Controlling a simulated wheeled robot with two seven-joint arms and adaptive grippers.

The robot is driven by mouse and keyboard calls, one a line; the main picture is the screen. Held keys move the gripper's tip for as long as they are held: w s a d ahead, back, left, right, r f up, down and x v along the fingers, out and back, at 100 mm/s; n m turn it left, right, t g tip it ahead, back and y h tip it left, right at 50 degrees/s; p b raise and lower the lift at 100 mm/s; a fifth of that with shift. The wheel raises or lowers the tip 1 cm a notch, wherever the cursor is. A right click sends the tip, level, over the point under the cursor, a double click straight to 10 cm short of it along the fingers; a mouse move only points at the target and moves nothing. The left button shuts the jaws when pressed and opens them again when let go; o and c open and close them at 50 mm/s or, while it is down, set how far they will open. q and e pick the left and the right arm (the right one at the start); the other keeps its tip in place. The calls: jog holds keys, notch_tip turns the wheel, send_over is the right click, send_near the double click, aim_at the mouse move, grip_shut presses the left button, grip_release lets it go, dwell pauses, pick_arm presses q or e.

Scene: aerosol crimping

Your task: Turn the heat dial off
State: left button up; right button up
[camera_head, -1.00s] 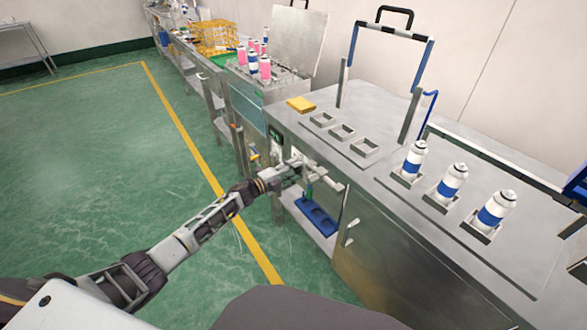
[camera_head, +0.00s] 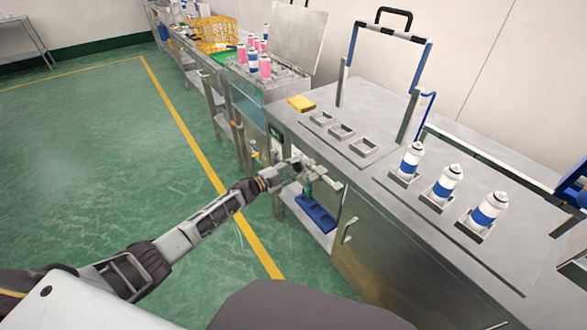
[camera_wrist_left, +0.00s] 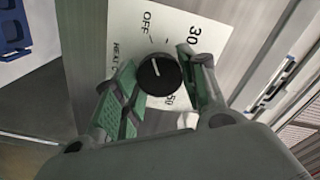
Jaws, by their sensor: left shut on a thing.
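The heat dial is a round black knob (camera_wrist_left: 158,76) with a white mark, on a white plate (camera_wrist_left: 215,38) with "OFF", "30" and "50" printed around it. My left gripper (camera_wrist_left: 157,62) has its green finger pads on either side of the knob and is shut on it. The white mark does not line up clearly with OFF. In the head view my left gripper (camera_head: 314,176) is at the front side of the steel bench, and the dial cannot be made out there. My right gripper is not in view.
The steel bench (camera_head: 400,255) carries several white-and-blue cans (camera_head: 448,182), empty square holders (camera_head: 341,131) and a yellow block (camera_head: 301,103). A blue tray (camera_head: 316,214) lies on a low shelf below my gripper. The green floor at left is clear.

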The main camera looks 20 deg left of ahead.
pick_arm(q)
jog(key=shift+a, duration=0.1)
jog(key=o, duration=1)
jog(key=shift+s, duration=0.1)
jog(key=shift+v, duration=5.9)
jog(key=shift+a+f, duration=0.1)
jog(key=shift+a, duration=0.05)
